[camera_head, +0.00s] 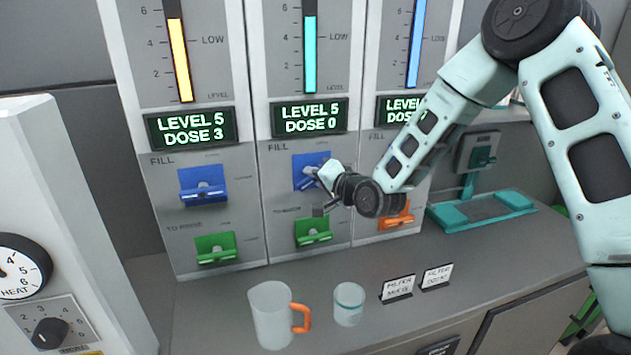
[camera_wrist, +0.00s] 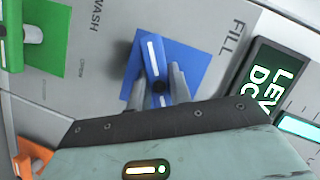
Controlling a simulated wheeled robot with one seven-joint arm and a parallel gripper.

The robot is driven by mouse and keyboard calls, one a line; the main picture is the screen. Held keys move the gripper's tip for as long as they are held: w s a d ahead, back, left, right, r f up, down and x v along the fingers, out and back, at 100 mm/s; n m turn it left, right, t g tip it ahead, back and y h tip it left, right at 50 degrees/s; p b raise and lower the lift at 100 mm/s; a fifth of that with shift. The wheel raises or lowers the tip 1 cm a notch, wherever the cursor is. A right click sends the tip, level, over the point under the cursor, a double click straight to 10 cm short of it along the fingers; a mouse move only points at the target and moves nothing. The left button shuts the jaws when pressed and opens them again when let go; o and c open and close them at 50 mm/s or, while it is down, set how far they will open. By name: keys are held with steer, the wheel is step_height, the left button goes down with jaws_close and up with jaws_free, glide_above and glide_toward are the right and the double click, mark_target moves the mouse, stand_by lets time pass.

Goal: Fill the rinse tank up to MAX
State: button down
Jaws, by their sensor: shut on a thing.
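My gripper (camera_head: 322,180) is shut on the blue fill handle (camera_wrist: 156,66) of the middle panel (camera_head: 290,165); in the wrist view the grey fingers (camera_wrist: 160,84) lie on either side of it. That panel has a teal level bar (camera_head: 310,55) and a display (camera_head: 310,118) reading LEVEL 5 DOSE 0. The left panel has a yellow bar (camera_head: 179,58) and a display (camera_head: 191,128) reading LEVEL 5 DOSE 3. The right panel has a blue bar (camera_head: 416,45); my arm hides part of its display (camera_head: 400,105). No MAX mark shows. I cannot tell which bar is the rinse tank.
A clear mug (camera_head: 270,315) with an orange handle and a glass (camera_head: 348,303) stand on the counter near two label cards (camera_head: 397,289). Green handles (camera_head: 216,248) (camera_head: 313,231) and an orange handle (camera_head: 397,217) sit below the fill handles. A heat dial unit (camera_head: 60,200) stands at left.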

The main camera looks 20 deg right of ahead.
steer(key=shift+n+g+h+b, duration=0.3)
steer(key=shift+n+h+b, duration=0.55)
steer(key=shift+n, duration=0.55)
steer(key=c, duration=1.3)
jaws_free()
steer(key=shift+s, duration=0.1)
steer(key=shift+b+v, duration=4.25)
steer(key=shift+v, duration=4.35)
